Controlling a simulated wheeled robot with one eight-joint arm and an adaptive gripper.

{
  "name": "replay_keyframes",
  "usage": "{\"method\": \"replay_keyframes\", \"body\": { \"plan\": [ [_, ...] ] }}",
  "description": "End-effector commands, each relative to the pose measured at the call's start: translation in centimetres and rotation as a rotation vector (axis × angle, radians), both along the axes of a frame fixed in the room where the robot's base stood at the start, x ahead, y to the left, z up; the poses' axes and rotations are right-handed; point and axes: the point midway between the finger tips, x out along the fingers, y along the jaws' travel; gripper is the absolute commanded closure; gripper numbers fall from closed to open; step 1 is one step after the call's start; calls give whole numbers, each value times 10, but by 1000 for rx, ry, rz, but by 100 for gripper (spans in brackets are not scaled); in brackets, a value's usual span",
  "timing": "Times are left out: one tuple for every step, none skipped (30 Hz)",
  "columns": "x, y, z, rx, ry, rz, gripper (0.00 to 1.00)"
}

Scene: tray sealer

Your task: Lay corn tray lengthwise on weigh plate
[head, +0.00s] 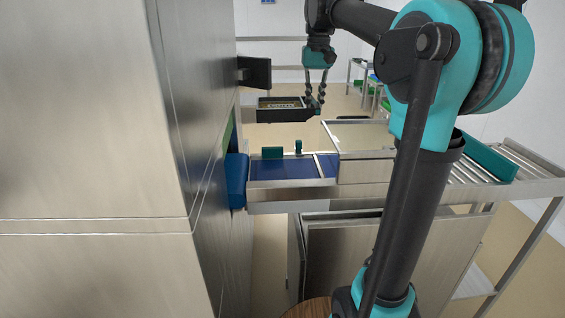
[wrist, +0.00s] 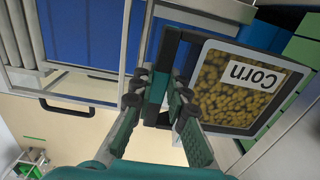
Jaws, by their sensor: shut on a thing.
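The corn tray (head: 283,115) is a black tray with a clear top over yellow corn, roughly level in the air behind the blue belt. My gripper (head: 314,108) is shut on its right end in the head view. In the wrist view, the corn tray (wrist: 238,88) shows its "Corn" label, and my gripper (wrist: 160,98) is at its black end. A framed, pale flat top (head: 362,134) right of the belt looks like the weigh plate, apart from the tray; I cannot be sure of it.
The blue belt (head: 290,169) has small teal blocks (head: 272,153) along its far edge. A tall steel cabinet (head: 90,150) stands at the left, with a dark box (head: 254,72) jutting from it. A roller conveyor (head: 510,165) runs at the right.

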Motion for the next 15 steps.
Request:
{"method": "replay_keyframes", "body": {
  "plan": [
    [0, 0, 0, 0, 0, 0, 100],
    [0, 0, 0, 0, 0, 0, 100],
    [0, 0, 0, 1, 0, 0, 100],
    [0, 0, 0, 1, 0, 0, 100],
    [0, 0, 0, 2, 0, 0, 100],
    [0, 0, 0, 2, -1, -1, 100],
    [0, 0, -2, 2, -1, -1, 100],
    [0, 0, -4, 2, -1, -1, 100],
    [0, 0, -9, 2, -1, -1, 100],
    [0, 0, -14, 2, -1, -1, 100],
    [0, 0, -19, 2, -1, -1, 100],
    [0, 0, -28, 2, -1, -1, 100],
    [0, 0, -35, 2, -1, -1, 100],
    [0, 0, -43, 2, -1, 0, 100],
    [0, 0, -53, 2, -1, 0, 100]
  ]
}}
